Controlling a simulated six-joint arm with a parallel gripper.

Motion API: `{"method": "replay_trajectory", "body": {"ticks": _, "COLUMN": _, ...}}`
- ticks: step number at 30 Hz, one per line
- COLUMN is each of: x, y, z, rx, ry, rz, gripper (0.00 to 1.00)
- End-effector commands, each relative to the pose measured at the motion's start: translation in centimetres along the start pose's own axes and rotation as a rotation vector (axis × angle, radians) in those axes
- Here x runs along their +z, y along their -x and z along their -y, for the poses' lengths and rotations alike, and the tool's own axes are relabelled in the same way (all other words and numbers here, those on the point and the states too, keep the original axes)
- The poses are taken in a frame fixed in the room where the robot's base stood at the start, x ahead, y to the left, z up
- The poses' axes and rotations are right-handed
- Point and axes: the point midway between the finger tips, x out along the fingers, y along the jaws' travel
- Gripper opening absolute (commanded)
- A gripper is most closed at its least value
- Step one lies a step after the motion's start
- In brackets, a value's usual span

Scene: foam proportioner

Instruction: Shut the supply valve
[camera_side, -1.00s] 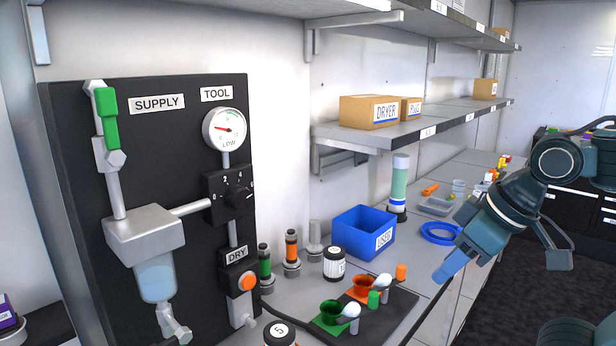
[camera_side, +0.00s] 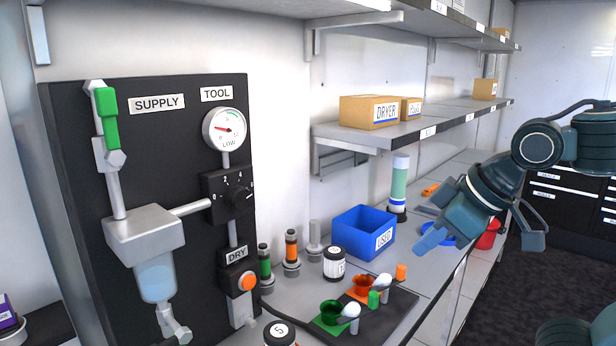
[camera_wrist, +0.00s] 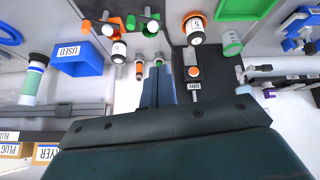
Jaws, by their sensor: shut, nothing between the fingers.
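The supply valve has a green lever handle (camera_side: 107,117) at the top left of the black panel (camera_side: 85,195), beside the SUPPLY label (camera_side: 157,103). The handle stands nearly upright, roughly in line with the grey pipe below it. My gripper (camera_side: 428,241) is at the right in the side view, well away from the valve, above the bench's front edge. Its fingers also show in the wrist view (camera_wrist: 158,75); they are shut and empty. The green handle is not clearly visible in the wrist view.
A gauge (camera_side: 225,130), a dial (camera_side: 238,195) and an orange DRY button (camera_side: 248,283) are on the panel. A blue USED bin (camera_side: 352,236), bottles and green and orange cups (camera_side: 331,312) stand on the bench. A shelf (camera_side: 400,133) with boxes hangs above. Space before the panel looks open.

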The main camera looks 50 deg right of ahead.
Motion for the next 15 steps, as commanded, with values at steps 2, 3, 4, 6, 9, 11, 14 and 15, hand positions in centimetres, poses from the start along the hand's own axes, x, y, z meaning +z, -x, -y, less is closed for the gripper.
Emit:
{"method": "replay_trajectory", "body": {"ticks": 2, "x": -2.6, "y": -0.1, "z": 0.4, "rx": 0.001, "ry": 0.091, "rz": -0.049, "gripper": 0.0}}
{"method": "replay_trajectory", "body": {"ticks": 3, "x": -3.9, "y": -0.2, "z": 0.7, "rx": 0.004, "ry": 0.141, "rz": -0.077, "gripper": 0.0}}
{"method": "replay_trajectory", "body": {"ticks": 4, "x": -5.0, "y": -0.2, "z": 0.9, "rx": 0.008, "ry": 0.179, "rz": -0.1, "gripper": 0.0}}
{"method": "replay_trajectory", "body": {"ticks": 6, "x": -7.6, "y": -0.2, "z": 1.6, "rx": 0.019, "ry": 0.272, "rz": -0.155, "gripper": 0.0}}
{"method": "replay_trajectory", "body": {"ticks": 9, "x": -11.1, "y": -0.1, "z": 2.8, "rx": 0.042, "ry": 0.402, "rz": -0.234, "gripper": 0.0}}
{"method": "replay_trajectory", "body": {"ticks": 11, "x": -13.2, "y": -0.1, "z": 3.8, "rx": 0.058, "ry": 0.481, "rz": -0.281, "gripper": 0.0}}
{"method": "replay_trajectory", "body": {"ticks": 14, "x": -16.6, "y": 0.2, "z": 5.7, "rx": 0.093, "ry": 0.609, "rz": -0.361, "gripper": 0.0}}
{"method": "replay_trajectory", "body": {"ticks": 15, "x": -17.8, "y": 0.3, "z": 6.6, "rx": 0.108, "ry": 0.66, "rz": -0.394, "gripper": 0.0}}
